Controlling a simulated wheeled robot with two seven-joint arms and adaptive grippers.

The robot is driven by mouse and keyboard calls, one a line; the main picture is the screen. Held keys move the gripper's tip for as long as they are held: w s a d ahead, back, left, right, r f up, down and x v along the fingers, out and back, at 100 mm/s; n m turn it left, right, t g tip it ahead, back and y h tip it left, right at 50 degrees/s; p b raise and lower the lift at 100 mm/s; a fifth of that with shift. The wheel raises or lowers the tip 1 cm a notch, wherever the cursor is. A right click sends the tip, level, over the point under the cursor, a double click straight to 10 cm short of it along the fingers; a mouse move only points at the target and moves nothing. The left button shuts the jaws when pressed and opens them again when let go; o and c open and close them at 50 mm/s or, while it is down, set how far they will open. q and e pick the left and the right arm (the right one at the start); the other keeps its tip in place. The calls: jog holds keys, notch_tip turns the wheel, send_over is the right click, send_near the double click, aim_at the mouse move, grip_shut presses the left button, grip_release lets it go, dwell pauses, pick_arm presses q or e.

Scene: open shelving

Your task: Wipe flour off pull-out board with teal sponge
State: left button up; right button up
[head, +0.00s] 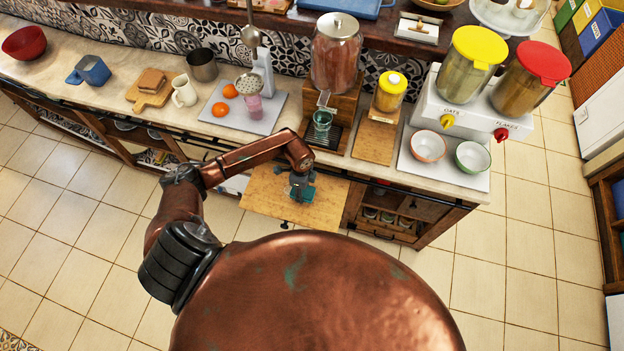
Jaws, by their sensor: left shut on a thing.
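The pull-out board (268,190) is a light wooden panel that sticks out from the counter front, below the worktop. My left arm reaches in from the left and bends down over the board. My left gripper (302,190) points down at the right part of the board and is shut on the teal sponge (303,196). The sponge is mostly hidden by the gripper, and only a little teal shows. It appears to be at or close to the board's surface; I cannot tell if it touches. I cannot make out any flour at this size. My right gripper is not in view.
A drink dispenser (336,60) with a teal cup (322,121) under its spout stands on the counter above the board. Two bowls, a white one with an orange rim (428,146) and a green-rimmed one (472,157), stand at the right. Tiled floor (90,260) is clear at left.

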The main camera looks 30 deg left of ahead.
aim_at(311, 193)
pick_arm(q)
jog(key=d, duration=0.3)
jog(key=shift+w+d+p, duration=0.1)
jog(key=shift+w+p, duration=0.2)
notch_tip(311, 193, up, 3)
jog(key=shift+f+p, duration=0.2)
jog(key=shift+p, duration=0.6)
jog(key=shift+r+p, duration=2.25)
jog(key=shift+r, duration=0.45)
